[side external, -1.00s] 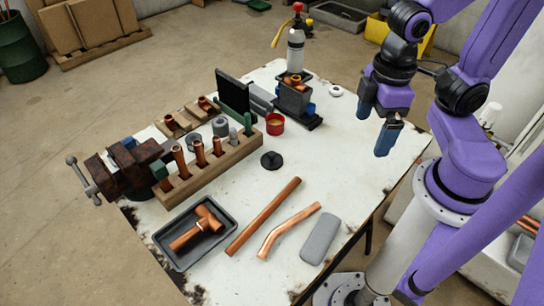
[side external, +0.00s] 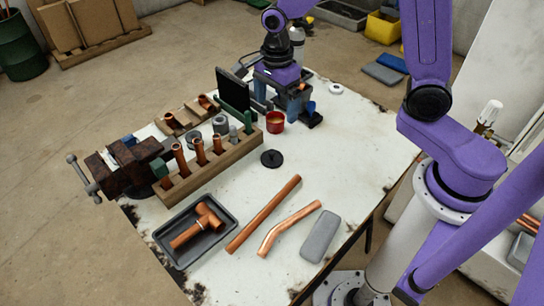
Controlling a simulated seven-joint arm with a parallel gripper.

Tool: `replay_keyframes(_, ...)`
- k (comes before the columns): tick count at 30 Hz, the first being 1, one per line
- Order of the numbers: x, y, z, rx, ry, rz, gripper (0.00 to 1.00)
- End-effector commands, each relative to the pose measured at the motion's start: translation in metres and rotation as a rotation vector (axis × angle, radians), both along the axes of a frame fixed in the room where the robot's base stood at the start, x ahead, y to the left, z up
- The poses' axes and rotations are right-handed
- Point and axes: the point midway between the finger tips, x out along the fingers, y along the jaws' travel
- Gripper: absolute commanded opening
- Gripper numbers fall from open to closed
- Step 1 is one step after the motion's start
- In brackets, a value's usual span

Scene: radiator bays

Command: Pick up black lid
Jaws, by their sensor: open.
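The black lid (side external: 271,158) is a small dark disc lying on the white worktop, in front of the red cup and to the right of the wooden rack. My gripper (side external: 277,108) is open, pointing down, near the back of the table. It is above and behind the red cup (side external: 275,122), apart from the lid. Nothing shows between its fingers, though the view there is cluttered.
A wooden rack (side external: 222,160) holds upright copper fittings beside a rusty vise (side external: 128,170). A dark tray (side external: 170,249) with a copper tee, two copper pipes and a grey block (side external: 320,236) lie in front. The worktop right of the lid is clear.

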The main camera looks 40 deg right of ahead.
Motion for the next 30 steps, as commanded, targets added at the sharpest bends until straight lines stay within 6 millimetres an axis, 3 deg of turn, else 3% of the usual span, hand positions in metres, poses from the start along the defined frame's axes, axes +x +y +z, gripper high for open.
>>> replay_keyframes(3, 0.010, -0.003, -0.005, -0.001, 0.001, -0.125, 1.00)
replay_keyframes(8, 0.012, -0.004, -0.015, -0.002, 0.004, -0.177, 1.00)
replay_keyframes(24, 0.011, -0.005, -0.103, -0.004, 0.006, -0.175, 1.00)
replay_keyframes(30, 0.012, -0.004, -0.124, -0.002, 0.003, -0.174, 1.00)
